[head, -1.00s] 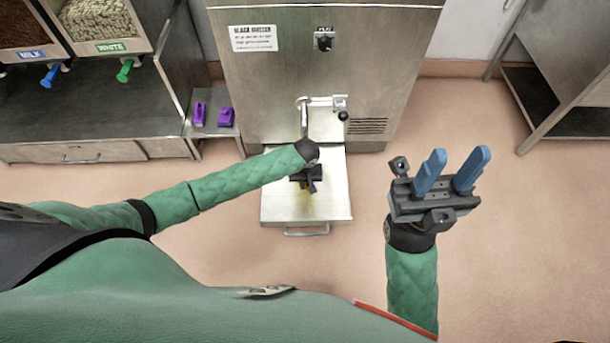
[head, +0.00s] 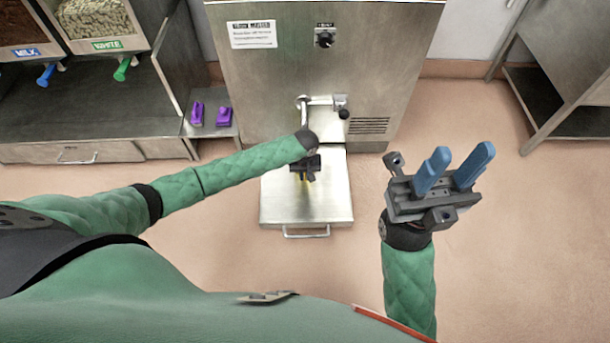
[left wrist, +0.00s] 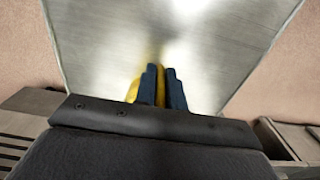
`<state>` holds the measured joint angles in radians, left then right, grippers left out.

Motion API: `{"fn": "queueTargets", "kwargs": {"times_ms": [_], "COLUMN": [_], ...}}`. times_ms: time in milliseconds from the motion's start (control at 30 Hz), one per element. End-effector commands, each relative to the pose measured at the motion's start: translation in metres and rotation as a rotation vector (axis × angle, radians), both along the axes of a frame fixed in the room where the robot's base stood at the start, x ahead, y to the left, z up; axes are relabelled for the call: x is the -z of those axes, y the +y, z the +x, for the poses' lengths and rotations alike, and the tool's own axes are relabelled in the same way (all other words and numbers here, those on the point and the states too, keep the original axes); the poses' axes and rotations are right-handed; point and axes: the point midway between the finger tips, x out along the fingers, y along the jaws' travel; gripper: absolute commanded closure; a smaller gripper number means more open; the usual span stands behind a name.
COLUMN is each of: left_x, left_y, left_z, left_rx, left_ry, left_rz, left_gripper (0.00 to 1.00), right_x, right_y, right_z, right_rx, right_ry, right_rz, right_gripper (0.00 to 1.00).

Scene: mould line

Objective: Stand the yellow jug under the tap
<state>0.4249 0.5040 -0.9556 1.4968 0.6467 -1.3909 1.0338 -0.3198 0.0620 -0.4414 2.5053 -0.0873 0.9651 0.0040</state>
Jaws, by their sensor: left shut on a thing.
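The yellow jug is mostly hidden; a sliver of yellow (head: 304,186) shows below my left gripper (head: 306,176) in the head view. In the left wrist view the jug (left wrist: 133,92) shows as yellow beside and between the dark blue fingers of my left gripper (left wrist: 163,85), which is shut on it. The gripper is over the metal tray (head: 330,205) in front of the machine. I cannot tell whether the jug touches the tray. The tap (head: 304,112) is on the machine front, just behind my left wrist. My right gripper (head: 455,168) is open and empty, right of the tray.
The steel machine (head: 290,70) stands behind the tray. Two purple objects (head: 197,113) lie on a small shelf to its left. Dispensers with a blue handle (head: 46,75) and a green handle (head: 122,69) stand far left. A steel table (head: 575,75) is at right. The floor between is clear.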

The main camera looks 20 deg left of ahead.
Motion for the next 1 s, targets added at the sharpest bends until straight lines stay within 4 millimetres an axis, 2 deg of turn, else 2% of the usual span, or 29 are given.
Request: {"fn": "queueTargets", "kwargs": {"times_ms": [167,200,300,633,767,1000], "left_x": [0.001,0.002,0.002,0.001,-0.014,-0.060], "left_y": [0.000,0.000,0.000,0.000,0.000,0.000], "left_z": [0.000,0.000,0.000,0.000,0.000,0.001], "left_rx": [-0.001,0.000,0.000,0.000,-0.001,0.000], "left_ry": [0.000,0.000,0.000,-0.001,-0.001,-0.002], "left_rz": [0.000,0.000,0.000,0.000,-0.001,-0.002], "left_gripper": [1.00,0.83,0.67,0.67,0.67,0.67], "right_x": [-0.003,-0.002,-0.001,0.003,-0.003,-0.013], "right_y": [0.000,-0.001,-0.001,-0.001,0.000,-0.004], "right_z": [0.000,0.000,0.000,0.000,0.000,-0.002], "right_rx": [0.003,0.005,0.005,0.005,0.007,0.033], "right_ry": [-0.003,-0.004,-0.003,0.005,0.003,-0.005], "right_rz": [-0.001,-0.002,-0.001,0.001,-0.001,-0.013], "right_gripper": [0.64,0.64,0.64,0.64,0.64,0.64]}}
